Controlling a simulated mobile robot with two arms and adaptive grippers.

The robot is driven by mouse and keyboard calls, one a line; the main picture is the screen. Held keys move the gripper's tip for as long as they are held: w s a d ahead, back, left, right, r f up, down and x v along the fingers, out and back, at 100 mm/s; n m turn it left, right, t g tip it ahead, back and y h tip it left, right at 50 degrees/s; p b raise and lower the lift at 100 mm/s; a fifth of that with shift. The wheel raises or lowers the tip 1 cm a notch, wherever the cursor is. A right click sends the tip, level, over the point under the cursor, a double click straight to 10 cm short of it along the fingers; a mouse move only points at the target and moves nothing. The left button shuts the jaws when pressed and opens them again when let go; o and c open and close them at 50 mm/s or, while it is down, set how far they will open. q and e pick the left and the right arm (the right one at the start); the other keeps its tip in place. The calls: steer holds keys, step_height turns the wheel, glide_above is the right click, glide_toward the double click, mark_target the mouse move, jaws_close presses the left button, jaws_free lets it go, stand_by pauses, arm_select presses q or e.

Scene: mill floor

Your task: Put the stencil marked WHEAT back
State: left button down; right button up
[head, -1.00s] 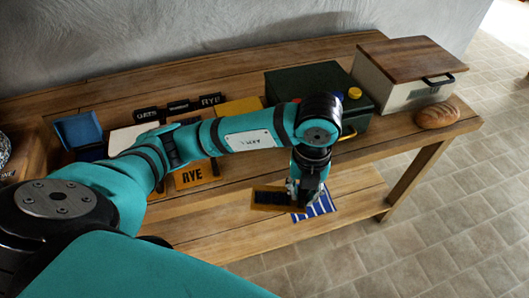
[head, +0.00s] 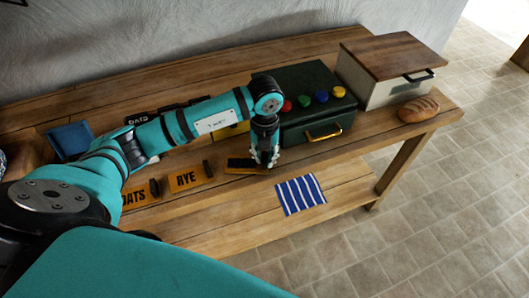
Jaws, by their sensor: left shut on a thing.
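My left gripper (head: 266,158) points down over the front part of the bench and is shut on an orange stencil with a dark grip (head: 243,164). This stencil is close to the bench top; I cannot tell whether it touches. Its lettering is not readable. To its left lie two orange stencils, one marked RYE (head: 185,180) and one marked OATS (head: 136,195). Dark label holders (head: 140,119) stand behind my left arm, one of them reading OATS; the arm hides much of that area. My right gripper is not in view.
A dark green box (head: 318,131) with coloured knobs and a yellow handle stands right of my gripper. Beyond it are a white box with a wooden lid (head: 381,92) and a bread loaf (head: 418,109). A striped cloth (head: 301,195) lies on the lower shelf. A blue box (head: 70,139) stands left.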

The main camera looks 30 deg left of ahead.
arm_select(q)
steer(key=shift+f, duration=0.1)
steer(key=c, duration=1.3)
jaws_free()
steer(key=shift+o, duration=0.2)
steer(key=shift+r, duration=0.3)
step_height(320, 180, up, 11)
steer(key=b, duration=0.2)
steer(key=shift+r, duration=0.2)
